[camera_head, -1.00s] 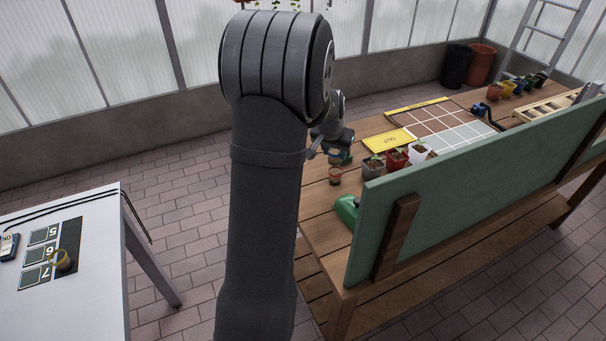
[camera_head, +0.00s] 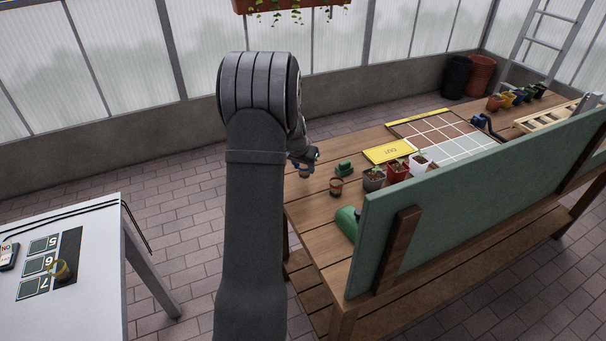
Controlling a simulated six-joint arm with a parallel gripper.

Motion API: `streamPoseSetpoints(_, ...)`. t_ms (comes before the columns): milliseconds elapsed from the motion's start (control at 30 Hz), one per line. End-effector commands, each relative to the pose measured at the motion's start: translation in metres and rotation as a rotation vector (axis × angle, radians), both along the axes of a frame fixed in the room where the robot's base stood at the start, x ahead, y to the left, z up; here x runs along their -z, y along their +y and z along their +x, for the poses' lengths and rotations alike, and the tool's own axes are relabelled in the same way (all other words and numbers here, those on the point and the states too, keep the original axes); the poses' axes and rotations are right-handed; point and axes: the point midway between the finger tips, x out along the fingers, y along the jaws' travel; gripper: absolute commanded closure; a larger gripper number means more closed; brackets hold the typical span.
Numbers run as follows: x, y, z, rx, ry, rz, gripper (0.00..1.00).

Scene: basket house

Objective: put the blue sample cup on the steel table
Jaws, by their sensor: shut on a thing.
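My gripper (camera_head: 304,162) is at the near left edge of the wooden bench, partly hidden by my arm. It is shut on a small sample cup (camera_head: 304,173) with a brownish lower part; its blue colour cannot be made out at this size. The steel table (camera_head: 100,290) stands at the lower left, with a pale top. It bears square cards marked 5, 6 and 7 beside a dark strip, and a yellow-banded cup (camera_head: 59,271) stands near the 6 and 7. My gripper is well to the right of this table.
On the wooden bench (camera_head: 318,235) stand a red-brown cup (camera_head: 336,187), a green block (camera_head: 344,168), potted seedlings (camera_head: 397,171) and a yellow OUT sign (camera_head: 388,151). A green upright panel (camera_head: 460,200) borders the bench. Open brick floor (camera_head: 165,220) separates the two tables.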

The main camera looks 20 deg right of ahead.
Motion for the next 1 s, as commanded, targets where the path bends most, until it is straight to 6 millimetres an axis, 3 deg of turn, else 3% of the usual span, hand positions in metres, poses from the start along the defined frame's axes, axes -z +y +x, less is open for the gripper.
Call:
streamPoseSetpoints(333, 0.036, 0.001, 0.002, 0.0, -0.001, 0.001, 0.82)
streamPoseSetpoints(733, 0.041, 0.001, 0.002, 0.0, -0.001, 0.0, 0.82)
streamPoseSetpoints(767, 0.041, 0.001, 0.002, 0.0, -0.001, 0.0, 0.56)
streamPoseSetpoints(833, 0.041, 0.001, 0.002, 0.0, -0.001, 0.0, 0.43)
streamPoseSetpoints(867, 0.041, 0.001, 0.002, 0.0, -0.001, 0.0, 0.38)
streamPoseSetpoints(1000, 0.041, 0.001, 0.002, 0.0, -0.001, 0.0, 0.38)
